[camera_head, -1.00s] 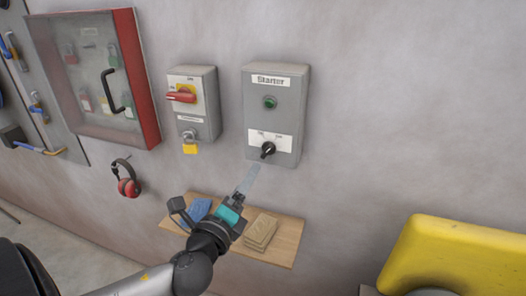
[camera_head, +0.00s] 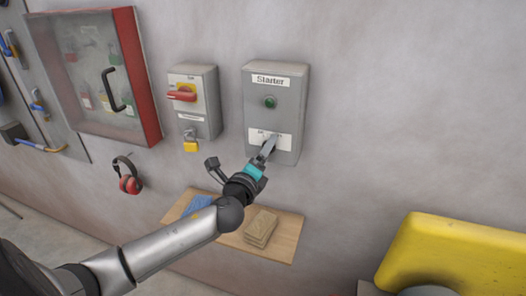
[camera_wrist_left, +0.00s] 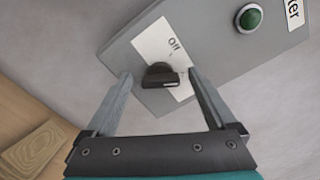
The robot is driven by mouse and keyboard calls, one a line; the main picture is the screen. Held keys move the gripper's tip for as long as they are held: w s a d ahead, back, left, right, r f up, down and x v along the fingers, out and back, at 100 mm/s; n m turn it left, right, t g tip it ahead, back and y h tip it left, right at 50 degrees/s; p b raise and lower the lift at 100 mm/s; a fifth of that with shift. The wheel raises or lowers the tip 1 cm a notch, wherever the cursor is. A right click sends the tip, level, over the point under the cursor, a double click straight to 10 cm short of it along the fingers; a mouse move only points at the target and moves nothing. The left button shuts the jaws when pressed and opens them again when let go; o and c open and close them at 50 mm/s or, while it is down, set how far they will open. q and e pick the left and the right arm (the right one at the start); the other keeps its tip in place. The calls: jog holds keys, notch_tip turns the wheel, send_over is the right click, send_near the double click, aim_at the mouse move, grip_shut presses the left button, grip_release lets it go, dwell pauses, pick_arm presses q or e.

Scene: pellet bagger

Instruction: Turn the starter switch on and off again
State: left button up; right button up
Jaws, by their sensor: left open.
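The grey starter box (camera_head: 290,100) hangs on the wall, with a green button (camera_head: 270,102) in its upper half. Its black starter switch (camera_wrist_left: 161,76) sits on a white label (camera_wrist_left: 160,42) where "Off" can be read in the left wrist view. My left gripper (camera_head: 267,147) is in front of the switch and hides most of it in the head view. In the left wrist view, the open fingers (camera_wrist_left: 162,82) stand on either side of the switch knob, with gaps on both sides. My right gripper is not in view.
A grey isolator box (camera_head: 205,90) with a red handle and a yellow padlock (camera_head: 190,146) is on the left. A wooden shelf (camera_head: 285,252) with a blue cloth and brown blocks is below. Red ear defenders (camera_head: 129,183) hang at left. A yellow machine part (camera_head: 460,255) is at lower right.

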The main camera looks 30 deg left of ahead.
pick_arm(q)
jog(key=shift+w, duration=0.15)
jog(key=c, duration=1.4)
jog(key=shift+n, duration=0.3)
jog(key=shift+f+n+b, duration=0.15)
jog(key=shift+n+b, duration=0.05)
jog(key=shift+n, duration=2.65)
jog(key=shift+f+n+b, duration=0.15)
jog(key=shift+n+b, duration=0.05)
jog(key=shift+n, duration=2.65)
